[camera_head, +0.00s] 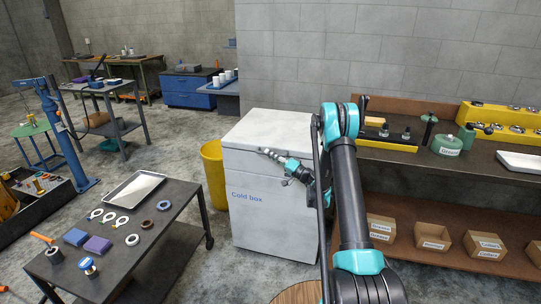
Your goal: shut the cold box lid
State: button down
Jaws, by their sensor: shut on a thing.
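The white cold box (262,208), with blue "Cold box" lettering on its front, stands on the floor against the wall. Its white lid (270,127) lies flat on top, and no opening shows between lid and box. My gripper (265,152) is at the front edge of the lid, shut on it there. The gripped part is small and hidden by the fingers, so I cannot tell whether it is a handle or the rim. My arm hides the right side of the box.
A yellow bin (215,175) stands left of the box. A dark cart (115,240) with rings, blue blocks and a tray is at the front left. A workbench (440,166) with parts and cardboard bins below is close on the right.

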jog(key=shift+f, duration=0.35)
jog(key=c, duration=1.5)
grip_release()
jog(key=shift+w+f, duration=0.1)
jog(key=shift+c, duration=0.2)
jog(key=shift+r, duration=0.2)
notch_tip(320, 180, up, 10)
jog(key=shift+f, duration=0.15)
